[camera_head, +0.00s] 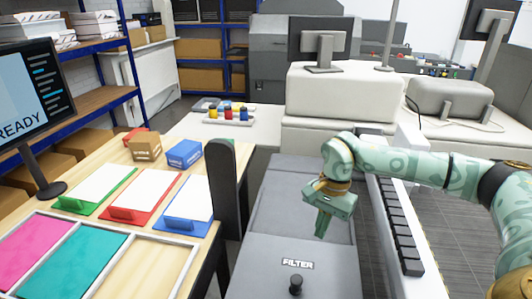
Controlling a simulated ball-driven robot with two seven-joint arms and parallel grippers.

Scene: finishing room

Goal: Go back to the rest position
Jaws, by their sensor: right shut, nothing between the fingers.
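My right arm comes in from the right edge, pale green with dark joints. My right gripper (321,228) hangs fingers-down over the grey machine cover marked FILTER (262,249), apart from anything graspable. Its fingers are together and hold nothing. My left gripper does not show in the head view.
On the wooden table (163,262) at left are green, red and blue clipboards with white sheets, small boxes (184,154), and a framed tray with pink and teal panels (75,268). A dark upright post (224,185) stands between table and machine. A monitor (30,95) stands left.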

